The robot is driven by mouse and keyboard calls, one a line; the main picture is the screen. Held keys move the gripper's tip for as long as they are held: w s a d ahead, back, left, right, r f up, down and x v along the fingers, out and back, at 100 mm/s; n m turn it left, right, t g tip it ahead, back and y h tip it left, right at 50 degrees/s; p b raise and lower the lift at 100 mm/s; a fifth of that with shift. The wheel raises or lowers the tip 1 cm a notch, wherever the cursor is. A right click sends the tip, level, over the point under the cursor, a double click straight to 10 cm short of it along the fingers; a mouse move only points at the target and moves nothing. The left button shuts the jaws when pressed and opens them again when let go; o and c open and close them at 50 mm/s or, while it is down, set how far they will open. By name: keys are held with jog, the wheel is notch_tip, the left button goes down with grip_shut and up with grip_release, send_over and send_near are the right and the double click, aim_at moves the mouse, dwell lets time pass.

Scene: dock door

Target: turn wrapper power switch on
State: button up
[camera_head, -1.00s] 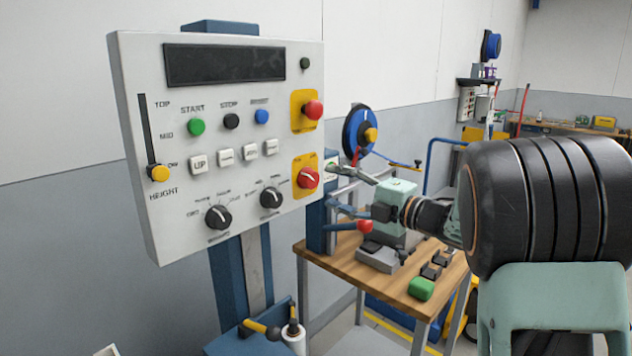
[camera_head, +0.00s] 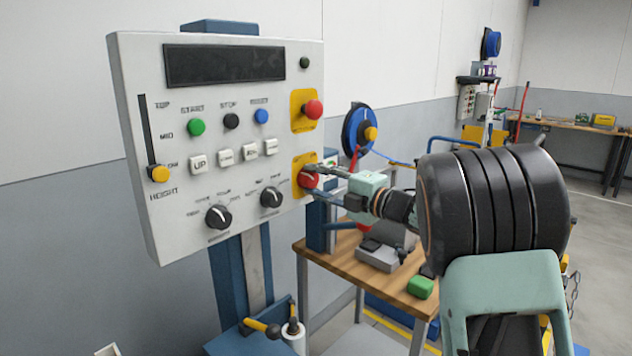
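The grey-white wrapper control panel (camera_head: 165,100) stands upright at left centre. Its red rotary power switch (camera_head: 308,178) sits on a yellow plate (camera_head: 300,160) at the panel's lower right. My gripper (camera_head: 314,180) is at this switch, with one finger above and one below the red knob. The fingers are apart around the knob; I cannot tell whether they touch it. The fingers partly hide the knob, and its pointer mark is hard to read.
A red mushroom button (camera_head: 313,109) is on another yellow plate just above. Two black dials (camera_head: 218,217) and several buttons are to the left. A wooden table (camera_head: 335,262) with a green block (camera_head: 420,287) stands below my arm. A blue reel (camera_head: 355,130) is behind.

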jog(key=c, duration=0.4)
jog(key=shift+o, duration=0.2)
jog(key=m+p, duration=0.2)
jog(key=m, duration=0.1)
jog(key=shift+d+r+m, duration=0.1)
jog(key=shift+r+m, duration=0.05)
jog(key=shift+m, duration=0.15)
jog(key=m+p, duration=0.3)
jog(key=m, duration=0.2)
jog(key=shift+m+p, duration=0.3)
jog(key=shift+p, duration=0.05)
jog(key=m+p, duration=0.4)
jog(key=m, duration=0.1)
jog(key=shift+m+p, duration=1.2)
jog(key=shift+m, duration=0.7)
